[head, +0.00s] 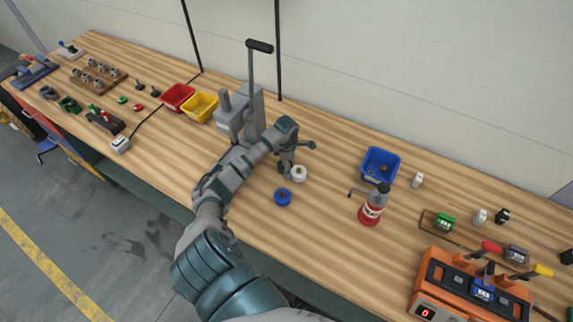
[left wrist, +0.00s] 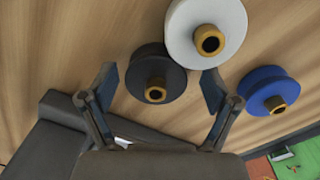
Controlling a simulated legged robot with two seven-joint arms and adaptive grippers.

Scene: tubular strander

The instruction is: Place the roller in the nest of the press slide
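Three flanged rollers with brass hubs sit on the bench: a black roller (left wrist: 156,74), a white roller (left wrist: 207,32) and a blue roller (left wrist: 268,90). The white roller (head: 299,174) and blue roller (head: 283,197) also show in the head view, where the black one is hard to tell from my gripper. My left gripper (head: 291,164) is over the rollers. In the left wrist view its fingers (left wrist: 158,92) are spread, with the black roller in the gap between them, not visibly gripped. The grey lever press (head: 238,112) stands behind my forearm; its nest cannot be made out. My right gripper is not in view.
A red bin (head: 178,97) and yellow bin (head: 200,107) stand left of the press. A blue bin (head: 380,163) and a red bottle (head: 372,207) stand to the right. An orange fixture (head: 470,288) is at front right. Bare wood lies between the blue roller and bottle.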

